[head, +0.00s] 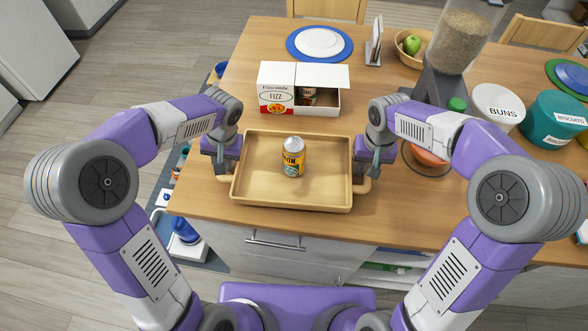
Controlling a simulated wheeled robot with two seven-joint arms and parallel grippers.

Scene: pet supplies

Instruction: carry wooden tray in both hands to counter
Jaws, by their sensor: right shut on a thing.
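The wooden tray (292,204) is level at the front part of the wooden counter (410,212). I cannot tell whether it rests on the counter or hangs just above it. A yellow can with a silver top (292,160) stands upright on the tray, near its middle. My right gripper (368,172) is shut on the handle at the tray's right end. My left gripper (222,168) is at the handle on the tray's left end, pointing down. Its fingers are too small and partly hidden to tell whether they are shut.
Behind the tray is a white open box marked FIZZ (276,90) with a can inside. An orange bowl (428,156), a white BUNS canister (497,105) and a grain dispenser (452,50) stand to the right. A blue plate (292,46) lies at the back.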

